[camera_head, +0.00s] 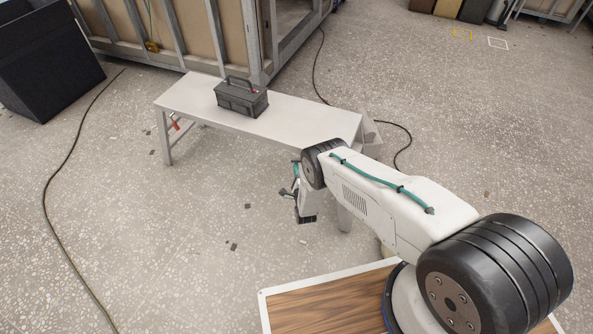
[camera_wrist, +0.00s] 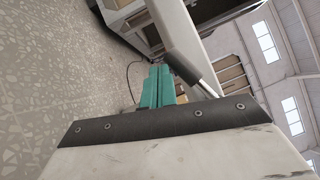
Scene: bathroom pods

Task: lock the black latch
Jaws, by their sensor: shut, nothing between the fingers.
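I cannot pick out the black latch in either view. A black toolbox (camera_head: 241,97) with a raised handle stands on a pale bench (camera_head: 195,98) in the head view. Any latch on it is too small to tell. My gripper (camera_wrist: 158,70) shows in the wrist view as two teal fingers, side by side and shut, with nothing between them. In the head view my gripper's end is partly hidden behind my arm, near the bench's near right end and well away from the toolbox.
A wood-topped board (camera_head: 325,304) with a white edge lies at the bottom. A framed wall structure (camera_head: 205,35) stands behind the bench, and a black box (camera_head: 48,62) at upper left. Dark cables (camera_head: 72,146) run over the floor. The speckled floor left of the bench is mostly clear.

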